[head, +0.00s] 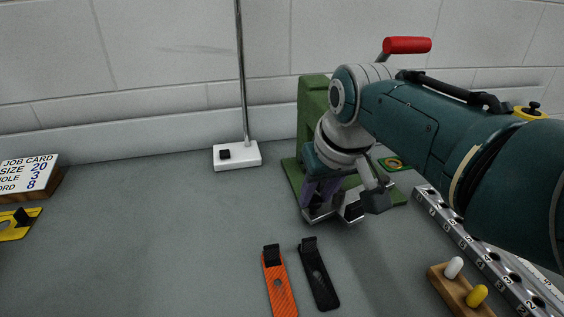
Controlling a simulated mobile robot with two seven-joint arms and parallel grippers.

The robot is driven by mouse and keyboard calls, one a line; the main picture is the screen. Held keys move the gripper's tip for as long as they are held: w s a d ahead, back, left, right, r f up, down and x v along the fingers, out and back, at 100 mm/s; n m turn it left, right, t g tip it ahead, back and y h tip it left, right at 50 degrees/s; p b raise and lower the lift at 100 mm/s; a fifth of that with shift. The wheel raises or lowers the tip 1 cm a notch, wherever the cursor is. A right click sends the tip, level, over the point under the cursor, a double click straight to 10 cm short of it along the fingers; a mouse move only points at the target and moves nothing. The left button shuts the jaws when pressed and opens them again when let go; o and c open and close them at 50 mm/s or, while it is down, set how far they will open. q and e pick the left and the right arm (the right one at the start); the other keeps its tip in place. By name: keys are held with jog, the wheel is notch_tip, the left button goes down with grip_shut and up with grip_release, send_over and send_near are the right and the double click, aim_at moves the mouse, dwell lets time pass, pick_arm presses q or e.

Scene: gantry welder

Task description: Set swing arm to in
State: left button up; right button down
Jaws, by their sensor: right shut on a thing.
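A green machine (312,112) stands at the back right of the table, mostly hidden behind my right arm. A red-handled lever (407,45) sticks out above my arm. My right gripper (335,212) points down low in front of the machine, with its silver fingers shut near the machine's base. A purple part (320,190) shows at the fingers and seems to be what they hold. I cannot tell for certain which part is the swing arm or how it is set. My left gripper is not in view.
An orange strap-like tool (279,285) and a black one (320,278) lie in front. A white lamp base with a pole (237,156) stands at the back. A numbered metal rail (470,243) and a wooden peg block (458,293) lie right. A job card (28,172) is left. The left-middle table is clear.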

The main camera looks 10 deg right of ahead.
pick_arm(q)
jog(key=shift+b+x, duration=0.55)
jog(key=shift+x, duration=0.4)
pick_arm(e)
jog(key=shift+w+a+f+m, duration=0.15)
jog(key=shift+w+a+m, duration=0.1)
jog(key=shift+w+m, duration=0.4)
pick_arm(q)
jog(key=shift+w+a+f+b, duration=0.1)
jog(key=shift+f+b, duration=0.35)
pick_arm(e)
jog(key=shift+w+a+m+h, duration=0.1)
jog(key=shift+w+m+h, duration=0.2)
jog(key=shift+w, duration=0.45)
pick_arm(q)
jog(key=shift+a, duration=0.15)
pick_arm(e)
jog(key=c, duration=0.6)
grip_release()
jog(key=shift+r, duration=0.2)
